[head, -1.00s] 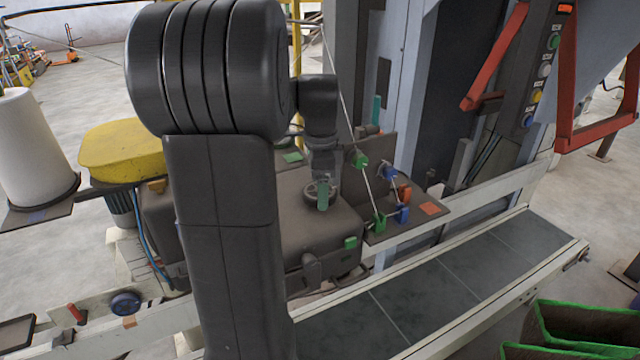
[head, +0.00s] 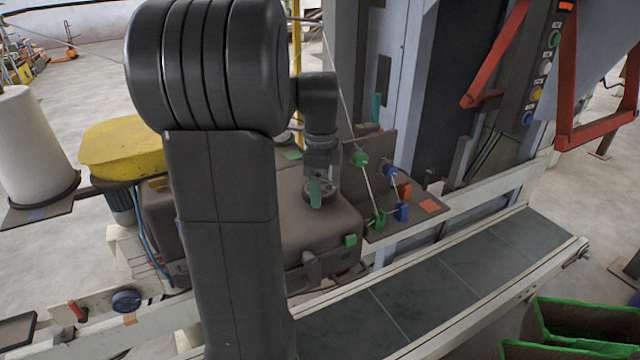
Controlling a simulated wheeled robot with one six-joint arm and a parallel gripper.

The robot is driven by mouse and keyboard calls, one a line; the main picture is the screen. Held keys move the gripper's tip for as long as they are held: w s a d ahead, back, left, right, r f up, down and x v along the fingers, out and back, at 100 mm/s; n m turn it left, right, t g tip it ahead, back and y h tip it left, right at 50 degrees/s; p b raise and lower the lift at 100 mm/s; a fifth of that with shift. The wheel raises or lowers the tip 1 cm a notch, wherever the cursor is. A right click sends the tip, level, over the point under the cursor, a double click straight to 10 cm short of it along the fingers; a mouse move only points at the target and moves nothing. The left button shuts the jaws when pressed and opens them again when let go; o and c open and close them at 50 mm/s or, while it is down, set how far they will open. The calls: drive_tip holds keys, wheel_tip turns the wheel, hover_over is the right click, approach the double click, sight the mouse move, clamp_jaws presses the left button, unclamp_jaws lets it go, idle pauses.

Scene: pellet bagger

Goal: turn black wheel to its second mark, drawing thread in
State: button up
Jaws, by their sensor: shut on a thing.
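The black wheel (head: 331,190) lies on top of the brown machine head (head: 315,238) in the head view, partly behind my gripper. My gripper (head: 316,193) points down at the wheel's near left side and is shut, with its green fingers at the wheel's rim or handle. The exact hold and the wheel's marks are too small to make out. A pale thread (head: 366,184) runs from an upper green guide (head: 359,158) down to a lower green guide (head: 379,219). Another thread runs between the blue guides (head: 389,171).
A white thread cone (head: 28,140) stands at left beside a yellow cover (head: 122,149). A conveyor (head: 430,297) runs along the front. A red frame (head: 612,128) hangs at upper right, and green-edged bins (head: 580,325) stand at lower right. My arm hides much of the machine's left side.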

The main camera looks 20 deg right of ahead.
drive_tip(key=o, duration=1)
wheel_tip(320, 180, up, 14)
drive_tip(key=shift+f+b, duration=0.1)
drive_tip(key=shift+b, duration=0.6)
wheel_tip(320, 180, down, 14)
drive_tip(key=shift+r+p, duration=0.1)
drive_tip(key=shift+p, duration=0.6)
